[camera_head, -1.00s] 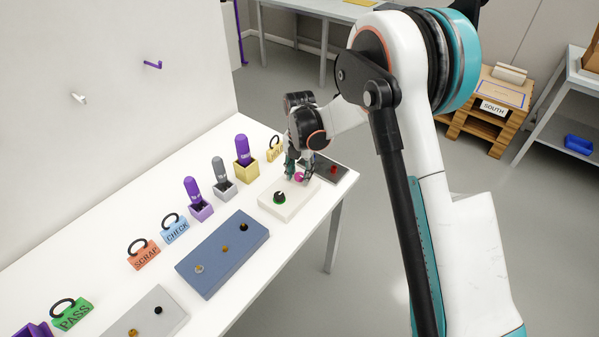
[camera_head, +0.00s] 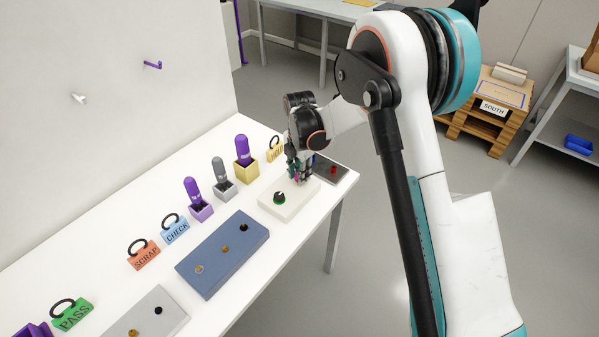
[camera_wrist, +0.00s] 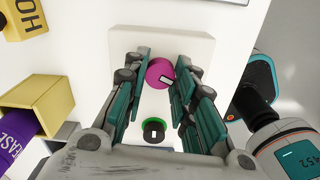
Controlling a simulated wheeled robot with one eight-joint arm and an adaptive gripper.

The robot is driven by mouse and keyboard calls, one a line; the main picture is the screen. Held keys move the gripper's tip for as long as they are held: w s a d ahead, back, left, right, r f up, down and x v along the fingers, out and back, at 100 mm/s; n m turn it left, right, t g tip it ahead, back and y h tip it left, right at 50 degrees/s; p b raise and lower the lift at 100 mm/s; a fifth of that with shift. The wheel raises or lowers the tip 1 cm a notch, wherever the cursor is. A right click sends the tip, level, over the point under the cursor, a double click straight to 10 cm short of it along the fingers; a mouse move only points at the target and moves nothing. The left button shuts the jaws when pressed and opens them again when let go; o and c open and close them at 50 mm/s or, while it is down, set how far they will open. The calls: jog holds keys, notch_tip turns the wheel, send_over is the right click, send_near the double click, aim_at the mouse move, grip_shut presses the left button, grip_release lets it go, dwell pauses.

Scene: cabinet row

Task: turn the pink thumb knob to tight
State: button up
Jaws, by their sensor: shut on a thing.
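The pink thumb knob (camera_wrist: 159,71) stands on a white plate (camera_wrist: 205,45), which also shows in the head view (camera_head: 275,207). A short white mark shows on the knob, toward its lower right in the wrist view. My gripper (camera_wrist: 162,68) is shut on the knob, with one finger on each side of it. In the head view my gripper (camera_head: 298,177) reaches down to the plate and hides most of the knob. Any tight marking near the knob is not legible.
A black knob with a green ring (camera_head: 279,197) sits on the same plate. A dark grey plate with a red knob (camera_head: 333,170) lies just beyond. A yellow holder (camera_head: 246,170) with a purple item stands nearby, and a blue plate (camera_head: 225,262) lies in front.

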jog(key=m, duration=0.6)
jog(key=shift+m, duration=0.3)
jog(key=m, duration=1.2)
jog(key=shift+m, duration=0.3)
jog(key=m, duration=0.5)
jog(key=shift+m, duration=0.3)
jog(key=m, duration=1.2)
jog(key=shift+m, duration=0.3)
jog(key=m, duration=0.6)
jog(key=shift+w+a, duration=0.1)
jog(key=m, duration=0.5)
jog(key=shift+r+m, duration=0.1)
jog(key=shift+m, duration=0.3)
